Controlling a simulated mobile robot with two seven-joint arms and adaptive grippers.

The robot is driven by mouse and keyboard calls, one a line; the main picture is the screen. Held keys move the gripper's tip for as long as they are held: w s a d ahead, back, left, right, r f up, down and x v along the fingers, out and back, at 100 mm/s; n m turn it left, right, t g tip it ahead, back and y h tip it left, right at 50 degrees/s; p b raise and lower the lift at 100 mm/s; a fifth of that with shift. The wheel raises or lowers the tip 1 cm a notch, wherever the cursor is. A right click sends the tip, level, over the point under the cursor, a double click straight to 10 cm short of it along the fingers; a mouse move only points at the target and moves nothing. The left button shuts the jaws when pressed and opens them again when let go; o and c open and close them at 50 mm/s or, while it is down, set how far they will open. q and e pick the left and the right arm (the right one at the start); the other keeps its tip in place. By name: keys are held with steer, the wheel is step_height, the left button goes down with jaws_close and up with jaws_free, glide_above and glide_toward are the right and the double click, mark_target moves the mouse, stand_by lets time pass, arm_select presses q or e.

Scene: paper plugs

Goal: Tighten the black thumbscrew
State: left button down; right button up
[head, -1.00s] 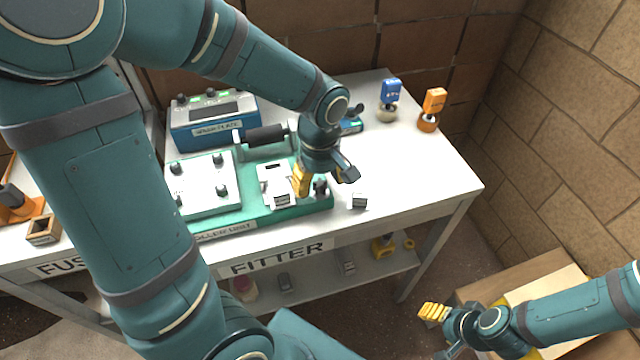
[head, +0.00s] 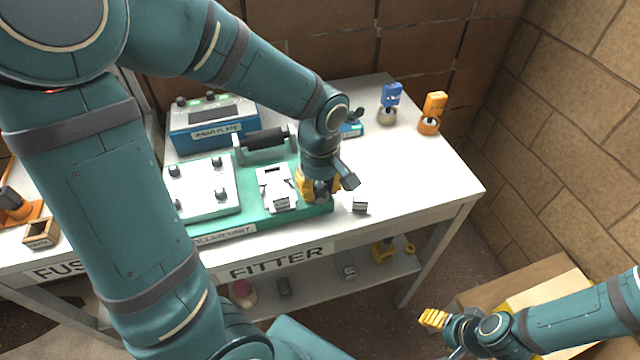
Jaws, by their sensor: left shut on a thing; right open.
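The black thumbscrew (head: 321,195) stands at the right end of the green base unit (head: 308,214), mostly hidden by my gripper. My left gripper (head: 318,190) points down over it, its yellow fingers shut on the thumbscrew. A white clamp block (head: 270,176) sits on the base just left of the gripper. My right gripper (head: 433,318) is open and empty at the lower right, off the table and far from the base unit.
A white plate with several dark knobs (head: 203,193) lies left on the base. A small grey block (head: 360,203) stands right of the gripper. A blue device (head: 212,120) and blue (head: 390,97) and orange (head: 433,107) tagged items stand behind.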

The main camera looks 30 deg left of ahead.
arm_select(q)
steer(key=shift+m, duration=0.8)
steer(key=c, duration=1.4)
jaws_free()
jaws_close()
steer(key=shift+m+p, duration=0.55)
steer(key=shift+m, duration=1.15)
steer(key=o, duration=0.7)
jaws_free()
